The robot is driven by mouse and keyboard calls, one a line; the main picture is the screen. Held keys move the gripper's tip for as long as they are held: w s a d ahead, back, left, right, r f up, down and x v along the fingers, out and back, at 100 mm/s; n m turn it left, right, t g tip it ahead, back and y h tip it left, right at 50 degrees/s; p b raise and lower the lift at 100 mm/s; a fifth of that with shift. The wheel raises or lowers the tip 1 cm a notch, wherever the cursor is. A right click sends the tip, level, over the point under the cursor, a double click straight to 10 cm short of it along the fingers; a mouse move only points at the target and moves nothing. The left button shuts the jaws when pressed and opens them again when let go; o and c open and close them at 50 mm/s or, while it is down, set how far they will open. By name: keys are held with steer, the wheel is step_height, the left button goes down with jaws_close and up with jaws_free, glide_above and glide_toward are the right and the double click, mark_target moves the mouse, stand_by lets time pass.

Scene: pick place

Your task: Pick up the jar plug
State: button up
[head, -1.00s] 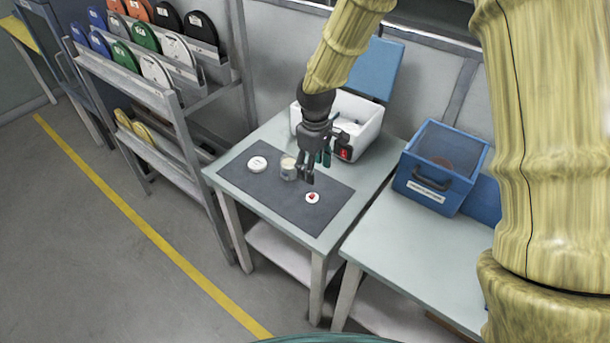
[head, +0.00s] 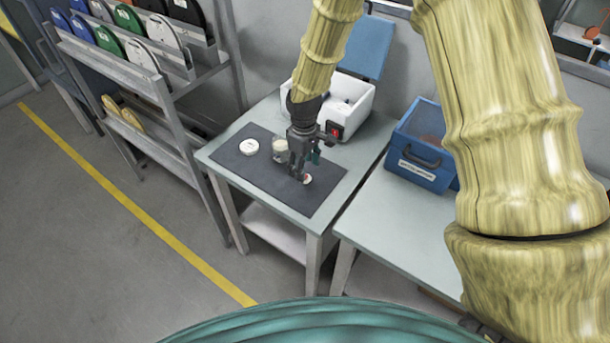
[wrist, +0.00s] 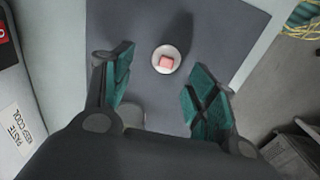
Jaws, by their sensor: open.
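The jar plug, a small white disc with a pinkish-red knob, lies on the dark mat; it shows in the wrist view (wrist: 166,60) between and beyond my finger pads. In the head view the plug (head: 307,180) is partly hidden by my gripper (head: 298,174). My gripper points down above the mat, close to the plug, with its teal-padded fingers spread and nothing between them. A glass jar with pale contents (head: 280,151) stands on the mat just left of my gripper. Whether my fingertips touch the mat cannot be told.
A white round lid (head: 249,147) lies on the dark mat (head: 240,170) farther left. A white open box (head: 355,118) with a blue lid stands behind my gripper. A blue case (head: 420,168) is on the neighbouring table to the right. The mat's front part is clear.

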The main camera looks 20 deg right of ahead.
steer(key=shift+s+a+f, duration=0.1)
steer(key=shift+s+f, duration=0.4)
steer(key=shift+s, duration=0.1)
steer(key=shift+w+f, duration=0.25)
steer(key=shift+f, duration=0.25)
steer(key=shift+w+f, duration=0.2)
steer(key=shift+f, duration=0.25)
steer(key=shift+s+r, duration=0.2)
steer(key=shift+s, duration=0.05)
steer(key=shift+w+f, duration=0.1)
steer(key=shift+w, duration=0.05)
steer(key=c, duration=1.1)
